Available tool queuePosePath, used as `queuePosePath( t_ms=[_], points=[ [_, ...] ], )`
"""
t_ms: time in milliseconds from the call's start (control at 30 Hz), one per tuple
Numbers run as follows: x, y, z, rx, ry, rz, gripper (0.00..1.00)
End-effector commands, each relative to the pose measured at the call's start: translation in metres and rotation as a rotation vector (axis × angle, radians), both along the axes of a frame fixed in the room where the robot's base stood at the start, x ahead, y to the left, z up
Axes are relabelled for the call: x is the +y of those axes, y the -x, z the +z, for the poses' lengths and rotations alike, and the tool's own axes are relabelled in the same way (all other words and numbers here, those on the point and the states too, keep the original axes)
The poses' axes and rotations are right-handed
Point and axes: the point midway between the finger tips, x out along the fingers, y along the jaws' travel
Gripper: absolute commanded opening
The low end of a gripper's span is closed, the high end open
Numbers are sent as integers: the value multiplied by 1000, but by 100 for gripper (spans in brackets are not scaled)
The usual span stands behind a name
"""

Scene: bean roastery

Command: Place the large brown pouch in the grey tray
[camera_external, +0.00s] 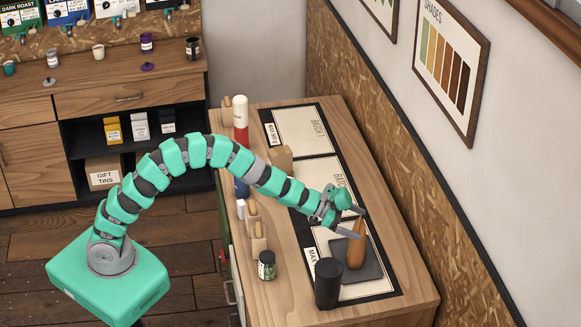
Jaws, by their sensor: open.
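A tall orange-brown item (357,250), which looks like the large brown pouch, stands upright on the dark grey tray (374,268) at the near end of the counter. My gripper (360,223) is open at the item's upper part, with its fingers pointing right. One finger shows above the item's top and the other in front of it or at its left. I cannot tell whether either finger touches it. The item hides part of the tray.
A black cylinder (328,284) stands close at the tray's left front. A dark green-labelled jar (267,265) and small tan pouches (259,243) line the counter's left edge. A brown box (280,159) and a white-and-red cylinder (240,120) stand farther back. The wall is at right.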

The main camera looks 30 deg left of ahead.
Motion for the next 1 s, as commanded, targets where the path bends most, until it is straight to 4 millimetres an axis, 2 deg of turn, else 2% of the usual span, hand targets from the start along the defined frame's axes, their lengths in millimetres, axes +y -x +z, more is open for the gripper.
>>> queuePosePath(
  t_ms=[600, 1000],
  points=[
    [64, 26, 30, -2, 1, 1, 100],
    [73, 30, 34, -1, 0, 0, 100]
  ],
)
